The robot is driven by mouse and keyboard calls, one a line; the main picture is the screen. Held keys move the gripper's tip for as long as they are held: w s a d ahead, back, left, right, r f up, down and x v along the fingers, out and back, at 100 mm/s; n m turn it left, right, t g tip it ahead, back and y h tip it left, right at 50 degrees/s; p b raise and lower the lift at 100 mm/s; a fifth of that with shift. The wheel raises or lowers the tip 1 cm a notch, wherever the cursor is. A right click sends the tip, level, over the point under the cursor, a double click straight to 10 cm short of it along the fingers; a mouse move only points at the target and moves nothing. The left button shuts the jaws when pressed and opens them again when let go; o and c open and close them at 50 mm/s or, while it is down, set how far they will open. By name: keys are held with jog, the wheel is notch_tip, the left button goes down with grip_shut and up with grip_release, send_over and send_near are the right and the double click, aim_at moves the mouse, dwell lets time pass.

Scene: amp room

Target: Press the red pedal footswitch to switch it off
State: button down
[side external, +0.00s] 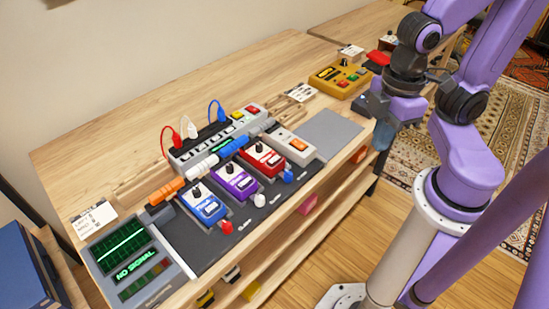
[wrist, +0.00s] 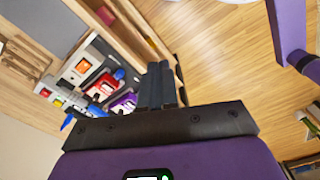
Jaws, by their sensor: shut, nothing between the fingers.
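The red pedal (side external: 262,161) stands in a row on a dark board, between a purple pedal (side external: 236,183) and a pale pedal with an orange button (side external: 294,146). It has a black knob and a light label; its footswitch is too small to make out clearly. The red pedal also shows in the wrist view (wrist: 102,87), left of the fingers. My gripper (wrist: 161,68) is shut with its dark fingers together and empty. In the side view it is at the right, beyond the board's right end and apart from the red pedal; its fingertips are not clear there.
A blue pedal (side external: 203,204) stands left of the purple one. A power strip (side external: 205,140) with plugs and cables runs behind the row. A screen (side external: 128,262) reads "NO SIGNAL". A yellow box (side external: 340,80) sits behind right. A grey patch (side external: 330,130) is bare.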

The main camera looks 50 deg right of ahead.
jog(key=shift+w, duration=0.1)
dwell(0.7)
jog(key=m+h, duration=0.2)
jog(key=h, duration=0.8)
send_over(273, 162)
notch_tip(273, 162, down, 7)
jog(key=shift+t, duration=0.4)
jog(key=shift+w, duration=0.1)
jog(key=shift+f, duration=4.35)
jog(key=shift+f, duration=0.2)
jog(key=shift+f, duration=0.2)
